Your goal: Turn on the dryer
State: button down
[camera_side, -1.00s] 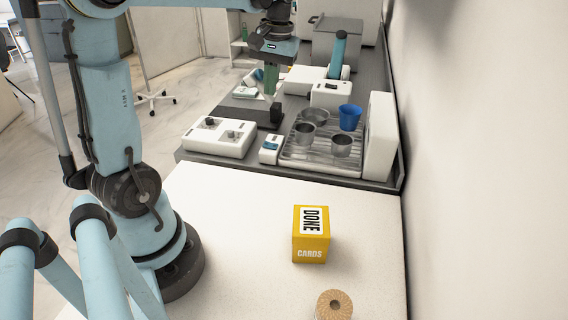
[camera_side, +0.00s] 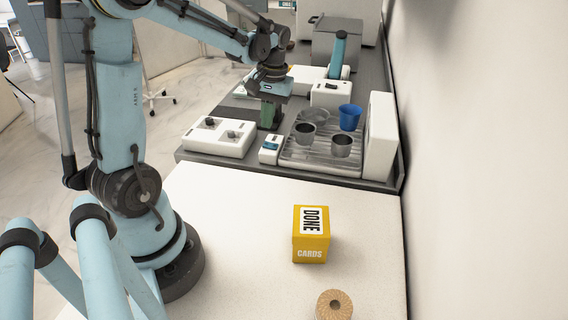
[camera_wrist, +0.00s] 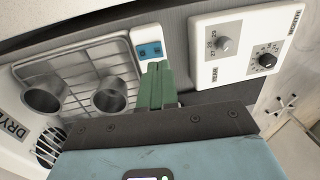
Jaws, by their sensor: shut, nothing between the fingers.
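The dryer is a white upright unit (camera_side: 381,138) at the right end of a ribbed metal rack (camera_side: 318,166). In the wrist view its label, partly cut off, reads "DRY" (camera_wrist: 12,127), beside a round dark vent (camera_wrist: 50,143). A small white box with a blue rocker switch (camera_side: 271,149) stands left of the rack; the switch also shows in the wrist view (camera_wrist: 150,50). My gripper (camera_side: 267,126) has green fingers, shut and empty. It points down just behind the switch box. In the wrist view the fingertips (camera_wrist: 156,65) appear at the box's lower edge; contact cannot be told.
A white control box with two knobs (camera_side: 218,138) stands left of the switch. Metal cups (camera_side: 342,145) and a blue cup (camera_side: 350,117) stand on the rack. A yellow card box (camera_side: 311,234) and a cork-coloured round object (camera_side: 334,305) are on the pale front table.

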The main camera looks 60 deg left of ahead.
aim_at(266, 143)
jog(key=shift+s+a+f, duration=0.1)
jog(key=shift+a+f, duration=0.05)
jog(key=shift+f, duration=1.1)
jog(key=shift+s+a+f, duration=0.1)
jog(key=shift+f, duration=1.1)
jog(key=shift+s+f, duration=0.1)
jog(key=shift+f, duration=0.1)
jog(key=shift+w+d+r, duration=0.25)
jog(key=shift+w+d, duration=0.3)
jog(key=shift+w, duration=0.05)
jog(key=shift+r, duration=0.15)
notch_tip(266, 143, up, 14)
jog(key=s+a, duration=0.1)
jog(key=shift+s, duration=0.15)
